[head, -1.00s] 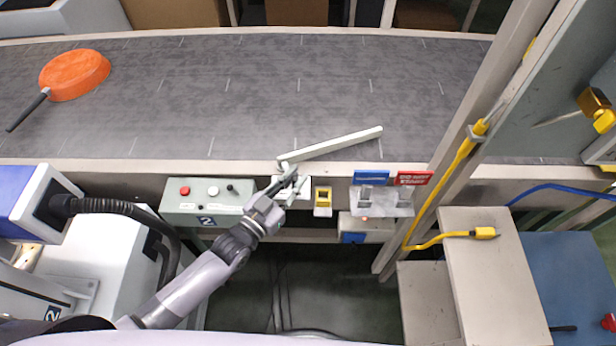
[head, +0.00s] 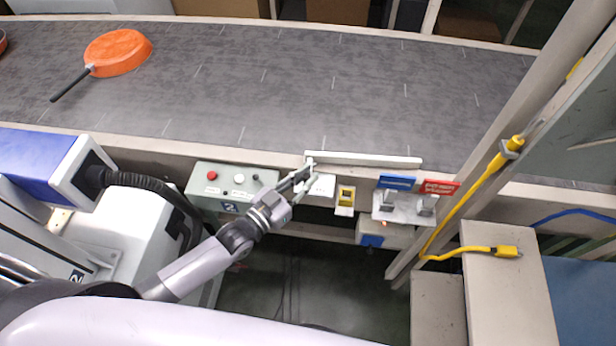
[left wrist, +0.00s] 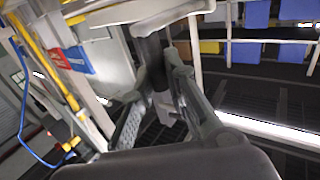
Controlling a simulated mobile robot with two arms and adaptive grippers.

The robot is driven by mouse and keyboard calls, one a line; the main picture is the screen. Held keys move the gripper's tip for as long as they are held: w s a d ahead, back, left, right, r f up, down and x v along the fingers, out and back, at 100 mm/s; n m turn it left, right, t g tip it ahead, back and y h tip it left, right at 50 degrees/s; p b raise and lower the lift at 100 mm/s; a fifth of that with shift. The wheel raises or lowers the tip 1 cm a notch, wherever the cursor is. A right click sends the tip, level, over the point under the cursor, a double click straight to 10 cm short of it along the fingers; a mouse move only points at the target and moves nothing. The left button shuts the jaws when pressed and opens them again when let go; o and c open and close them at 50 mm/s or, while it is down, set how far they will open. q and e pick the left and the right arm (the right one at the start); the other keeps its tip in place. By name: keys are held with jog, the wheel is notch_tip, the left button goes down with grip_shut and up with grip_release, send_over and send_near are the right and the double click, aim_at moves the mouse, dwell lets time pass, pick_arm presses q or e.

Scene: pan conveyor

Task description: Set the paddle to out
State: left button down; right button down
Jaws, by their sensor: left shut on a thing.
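The paddle (head: 365,159) is a long pale bar. In the head view it lies along the near rail of the conveyor, almost parallel to it. My left gripper (head: 310,176) is at the paddle's left end, just on the near side of the rail. In the left wrist view the gripper (left wrist: 168,92) is shut around a dark upright post, the paddle's handle (left wrist: 152,58). The handle's lower part is hidden between the fingers. My right gripper is in neither view.
An orange pan (head: 117,52) with a dark handle lies on the grey belt (head: 300,90) at the left. A control box (head: 233,188) with buttons stands left of the gripper. A yellow switch (head: 345,199) and blue (head: 397,183) and red (head: 440,187) signs are to the right.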

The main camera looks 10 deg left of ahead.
pick_arm(q)
jog(key=shift+w+a, duration=0.2)
jog(key=shift+a, duration=0.25)
jog(key=c, duration=1.6)
grip_release()
jog(key=shift+a, duration=0.15)
jog(key=shift+o, duration=0.2)
jog(key=shift+d, duration=0.2)
jog(key=v, duration=1.2)
jog(key=shift+c, duration=0.5)
